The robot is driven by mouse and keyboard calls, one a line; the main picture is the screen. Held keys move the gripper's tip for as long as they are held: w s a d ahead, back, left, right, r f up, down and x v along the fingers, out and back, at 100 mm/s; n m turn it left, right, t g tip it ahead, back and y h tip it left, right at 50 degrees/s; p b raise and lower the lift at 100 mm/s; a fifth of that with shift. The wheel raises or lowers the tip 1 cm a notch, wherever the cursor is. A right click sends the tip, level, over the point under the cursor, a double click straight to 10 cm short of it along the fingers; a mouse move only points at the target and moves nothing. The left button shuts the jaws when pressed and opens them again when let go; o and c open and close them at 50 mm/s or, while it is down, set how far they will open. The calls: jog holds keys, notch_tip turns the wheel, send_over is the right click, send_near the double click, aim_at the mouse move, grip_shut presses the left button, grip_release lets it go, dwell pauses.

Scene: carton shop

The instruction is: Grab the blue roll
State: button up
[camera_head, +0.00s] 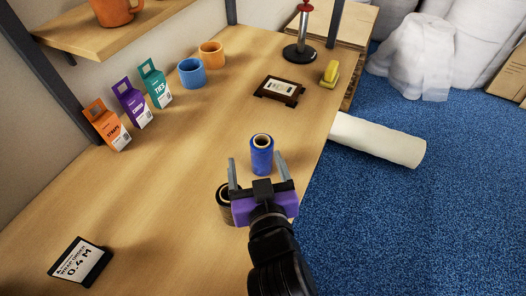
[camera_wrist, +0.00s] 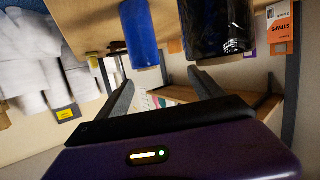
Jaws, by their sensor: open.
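The blue roll (camera_head: 262,158) stands upright on the wooden table near its right edge, with a brown core showing on top. In the head view it appears between and just beyond the tips of my gripper (camera_head: 256,164). My gripper is open and empty. In the wrist view the blue roll (camera_wrist: 140,35) hangs at the top of the tilted picture, outside the gap between the fingers (camera_wrist: 160,79). A black roll (camera_head: 224,205) stands to the left of my gripper, partly hidden by it; it also shows in the wrist view (camera_wrist: 215,25).
A framed card (camera_head: 279,90), a yellow tool (camera_head: 329,74) and a red-topped stand (camera_head: 300,50) are farther back. Blue (camera_head: 191,74) and orange (camera_head: 211,54) cups and upright boxes (camera_head: 131,103) line the wall. A sign (camera_head: 80,262) lies front left. A white roll (camera_head: 378,140) lies on the floor.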

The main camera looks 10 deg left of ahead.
aim_at(262, 150)
jog(key=m+h, duration=0.1)
jog(key=w+f+m+g+h, duration=0.1)
jog(key=shift+w+d+h, duration=0.3)
jog(key=shift+d+p+x, duration=0.15)
jog(key=shift+p+x, duration=0.25)
jog(key=shift+x, duration=1.45)
jog(key=shift+d+p+x, duration=0.1)
jog(key=shift+p+x, duration=0.25)
jog(key=shift+x, duration=1.5)
grip_shut()
